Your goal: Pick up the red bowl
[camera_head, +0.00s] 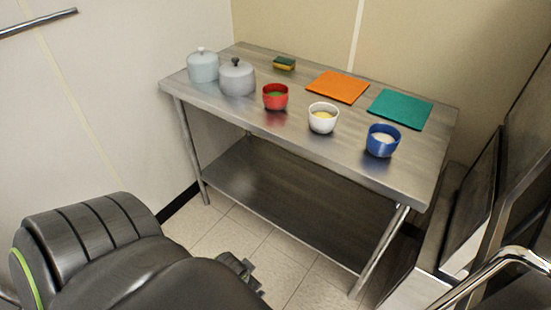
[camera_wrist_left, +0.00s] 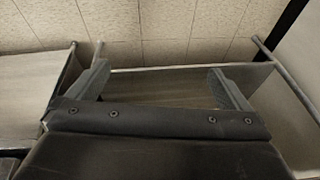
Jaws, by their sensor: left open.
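The red bowl (camera_head: 275,97) stands upright near the front edge of the steel table (camera_head: 210,98), with something green inside it. It does not show in the left wrist view. My left gripper (camera_head: 245,270) is low in front of the table, well below and apart from the bowl, partly hidden behind my arm. In the left wrist view my left gripper (camera_wrist_left: 160,80) has its two fingers spread wide with nothing between them. My right gripper is not in view.
A grey lidded pot (camera_head: 237,79) stands just left of the red bowl, with a pale blue pot (camera_head: 203,67) beyond. A white bowl (camera_head: 323,118) and blue bowl (camera_head: 382,141) stand right. Behind are a sponge (camera_head: 284,63), orange mat (camera_head: 338,87) and green mat (camera_head: 400,109).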

